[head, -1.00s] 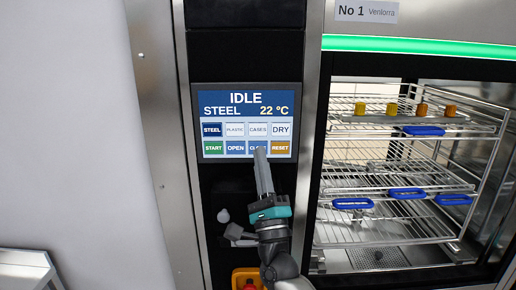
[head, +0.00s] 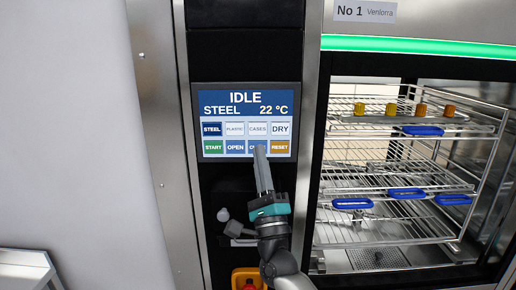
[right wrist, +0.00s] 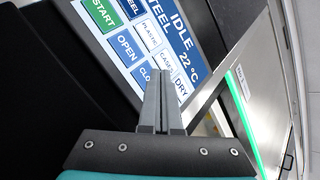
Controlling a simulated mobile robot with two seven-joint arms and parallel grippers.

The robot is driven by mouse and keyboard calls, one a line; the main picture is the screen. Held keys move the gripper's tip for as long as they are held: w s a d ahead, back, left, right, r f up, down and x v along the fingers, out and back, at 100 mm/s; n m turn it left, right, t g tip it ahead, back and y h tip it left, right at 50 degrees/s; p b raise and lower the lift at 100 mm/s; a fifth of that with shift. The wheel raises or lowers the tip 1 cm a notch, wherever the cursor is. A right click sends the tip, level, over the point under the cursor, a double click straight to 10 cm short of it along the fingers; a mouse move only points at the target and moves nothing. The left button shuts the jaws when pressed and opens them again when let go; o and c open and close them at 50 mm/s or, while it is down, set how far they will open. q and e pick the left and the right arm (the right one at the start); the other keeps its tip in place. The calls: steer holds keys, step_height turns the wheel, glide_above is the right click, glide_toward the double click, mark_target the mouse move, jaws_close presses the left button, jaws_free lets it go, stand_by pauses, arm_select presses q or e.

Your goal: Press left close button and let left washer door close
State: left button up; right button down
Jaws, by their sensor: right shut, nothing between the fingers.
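The left control panel (head: 246,121) reads IDLE, STEEL, 22 °C, with two rows of buttons. The close button (head: 256,144) is in the lower row between OPEN and RESET, partly covered by my fingertips. My right gripper (head: 261,150) is shut and empty, its tip over that button; whether it touches cannot be told. In the right wrist view the shut fingers (right wrist: 160,80) point at the panel, next to the part-hidden close button (right wrist: 145,76). The washer chamber (head: 400,170) right of the panel stands open to view, with no door across it. My left gripper is not in view.
Wire racks (head: 390,185) inside the washer hold yellow and orange pieces and several blue-handled items. A green light bar (head: 420,47) runs above the opening. A steel post (head: 308,120) separates panel and chamber.

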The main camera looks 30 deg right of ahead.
steer(key=shift+w+d+r+b, duration=0.1)
steer(key=shift+d+r+b, duration=0.2)
steer(key=shift+d+r, duration=0.05)
stand_by(0.7)
steer(key=shift+f, duration=0.15)
stand_by(0.6)
steer(key=shift+a, duration=0.15)
steer(key=shift+s+a+f+p, duration=0.25)
steer(key=shift+s+f+p, duration=0.05)
steer(key=shift+s+p, duration=0.1)
steer(key=shift+s+a, duration=0.1)
steer(key=shift+s, duration=0.2)
steer(key=shift+s+a+p, duration=0.35)
steer(key=shift+s+a, duration=0.4)
steer(key=shift+s, duration=0.35)
